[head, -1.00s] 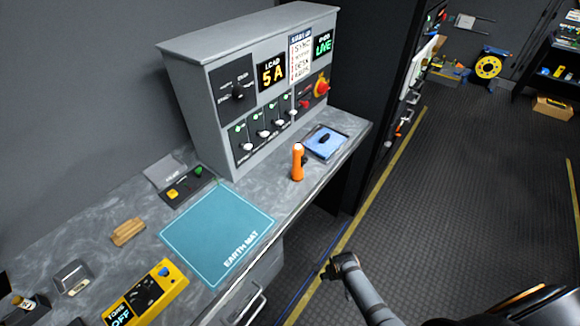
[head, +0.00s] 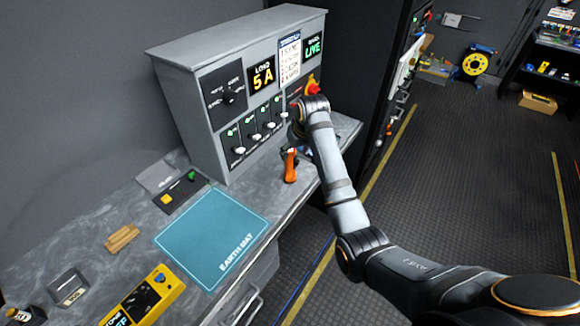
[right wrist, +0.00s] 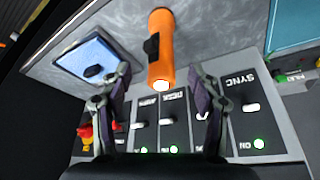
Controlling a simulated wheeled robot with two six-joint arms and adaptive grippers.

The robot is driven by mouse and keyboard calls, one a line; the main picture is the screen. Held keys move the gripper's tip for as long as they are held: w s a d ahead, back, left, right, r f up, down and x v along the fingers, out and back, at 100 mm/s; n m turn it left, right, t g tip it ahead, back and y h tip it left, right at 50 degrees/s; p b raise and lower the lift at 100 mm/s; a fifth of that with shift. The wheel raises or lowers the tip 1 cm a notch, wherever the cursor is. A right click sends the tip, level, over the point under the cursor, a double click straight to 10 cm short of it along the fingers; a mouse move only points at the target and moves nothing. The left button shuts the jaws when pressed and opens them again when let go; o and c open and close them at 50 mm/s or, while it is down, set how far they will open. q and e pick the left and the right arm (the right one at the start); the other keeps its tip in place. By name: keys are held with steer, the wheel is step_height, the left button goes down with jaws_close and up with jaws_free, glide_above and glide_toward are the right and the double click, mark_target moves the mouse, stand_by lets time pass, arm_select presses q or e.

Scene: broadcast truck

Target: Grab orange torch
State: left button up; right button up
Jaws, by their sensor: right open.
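The orange torch (head: 290,166) stands upright on the grey worktop near its front edge, in front of the switch panel. In the head view my right gripper (head: 297,138) is over the torch and partly hides its top. In the right wrist view the torch (right wrist: 160,50) lies ahead between the two spread fingers of the right gripper (right wrist: 162,88), its lit lens end toward the camera. The fingers are open and I see no contact with the torch. My left gripper is in neither view.
A grey panel (head: 190,75) with switches and displays stands behind the torch. A blue tray with a dark object (right wrist: 88,58) is beside the torch. The teal earth mat (head: 213,237) lies to the left, with a yellow tone device (head: 150,298) nearer the front.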

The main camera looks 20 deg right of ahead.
mark_target(293, 157)
steer(key=shift+p+x, duration=0.45)
steer(key=shift+x, duration=2.15)
steer(key=shift+w+f, duration=0.1)
steer(key=shift+f, duration=0.05)
steer(key=p+x, duration=0.1)
steer(key=x, duration=0.3)
steer(key=shift+f, duration=0.5)
steer(key=shift+r, duration=0.1)
jaws_close()
